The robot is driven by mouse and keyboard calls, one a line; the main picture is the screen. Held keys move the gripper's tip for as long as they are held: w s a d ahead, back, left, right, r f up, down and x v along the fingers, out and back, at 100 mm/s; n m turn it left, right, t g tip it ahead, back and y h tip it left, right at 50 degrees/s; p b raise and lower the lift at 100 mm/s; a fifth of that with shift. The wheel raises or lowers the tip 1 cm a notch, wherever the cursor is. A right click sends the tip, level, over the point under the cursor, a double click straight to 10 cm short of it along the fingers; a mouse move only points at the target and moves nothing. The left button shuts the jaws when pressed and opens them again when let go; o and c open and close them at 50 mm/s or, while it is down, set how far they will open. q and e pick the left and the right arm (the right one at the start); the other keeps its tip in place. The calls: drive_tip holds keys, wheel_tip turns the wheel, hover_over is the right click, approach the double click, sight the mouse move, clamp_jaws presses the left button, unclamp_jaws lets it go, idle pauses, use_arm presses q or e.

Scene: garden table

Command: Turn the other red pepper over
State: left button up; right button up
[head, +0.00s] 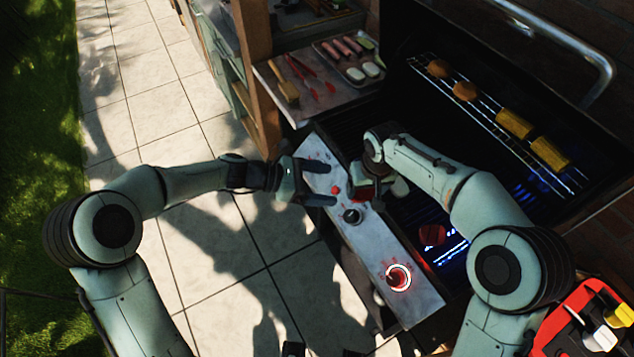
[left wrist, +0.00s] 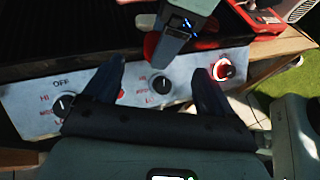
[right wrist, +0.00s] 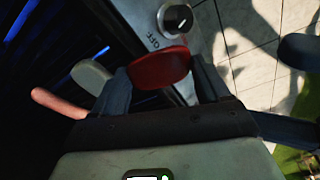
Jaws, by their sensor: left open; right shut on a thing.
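One red pepper piece (right wrist: 160,67) is between the fingers of my right gripper (head: 366,186), which is shut on it. In the head view the gripper is at the grill's left edge, by the control panel. The left wrist view shows part of the red piece (left wrist: 150,44) beside the right gripper. Another red pepper piece (head: 432,235) lies on the grill grate, nearer the front and right of the right gripper. My left gripper (head: 322,183) is open and empty above the control panel. Its spread fingers also show in the left wrist view (left wrist: 157,85).
The control panel (head: 372,248) has several knobs; one knob (head: 398,277) is lit red. A sausage (right wrist: 58,103) and a pale slice (right wrist: 90,75) are near the right gripper. Corn and round patties sit on the upper rack (head: 490,108). A side shelf (head: 310,100) holds tongs and a food tray (head: 350,62).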

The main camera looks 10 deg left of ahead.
sight(372, 191)
use_arm(q)
drive_tip(key=x, duration=1.1)
drive_tip(key=shift+s, duration=0.15)
drive_tip(key=shift+a, duration=0.1)
drive_tip(key=c, duration=1)
drive_tip(key=shift+c, duration=0.6)
use_arm(e)
drive_tip(key=o, duration=1.1)
drive_tip(key=shift+a, duration=0.1)
drive_tip(key=shift+s+a, duration=0.1)
drive_tip(key=shift+a, duration=0.05)
